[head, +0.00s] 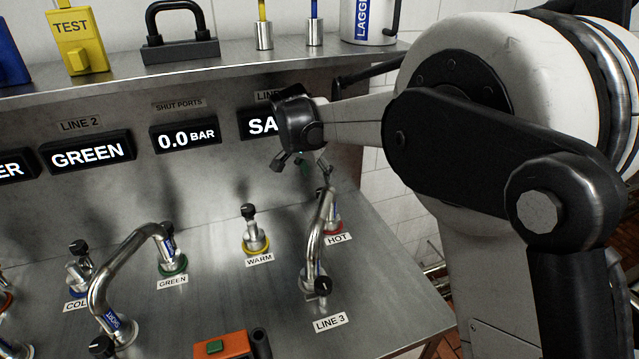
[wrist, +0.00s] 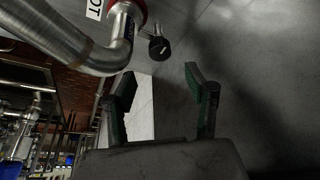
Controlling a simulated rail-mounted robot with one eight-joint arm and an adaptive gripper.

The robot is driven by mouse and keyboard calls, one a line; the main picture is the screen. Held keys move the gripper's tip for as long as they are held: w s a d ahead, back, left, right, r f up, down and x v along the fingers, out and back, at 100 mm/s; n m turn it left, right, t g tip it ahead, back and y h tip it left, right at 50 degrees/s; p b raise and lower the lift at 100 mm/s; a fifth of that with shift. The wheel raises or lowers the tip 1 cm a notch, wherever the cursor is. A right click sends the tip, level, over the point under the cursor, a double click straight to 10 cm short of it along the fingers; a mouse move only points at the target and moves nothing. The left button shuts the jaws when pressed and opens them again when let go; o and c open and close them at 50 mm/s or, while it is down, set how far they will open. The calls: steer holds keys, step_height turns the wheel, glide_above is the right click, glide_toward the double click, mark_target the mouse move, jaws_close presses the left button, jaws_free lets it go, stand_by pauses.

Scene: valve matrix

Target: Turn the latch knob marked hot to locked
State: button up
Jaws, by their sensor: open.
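The hot port has a red ring (head: 334,226) behind the HOT label (head: 338,238) on the steel bench. A curved metal pipe (head: 317,240) runs from the Line 3 port to it. In the wrist view, the black latch knob (wrist: 158,48) with a pale mark sits beside the red ring (wrist: 137,12), just beyond my fingertips. In the head view, my gripper (head: 303,163) is above and behind the hot port and largely hides the knob area. My gripper (wrist: 160,77) is open, with nothing between its fingers.
The warm port (head: 255,240) stands left of the hot port, uncoupled. Another curved pipe (head: 110,272) meets the green port (head: 172,262). Displays on the back panel read GREEN (head: 87,153) and 0.0 BAR (head: 185,136). The bench's right edge is close to the hot port.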

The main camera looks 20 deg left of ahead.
steer(key=shift+v, duration=1.6)
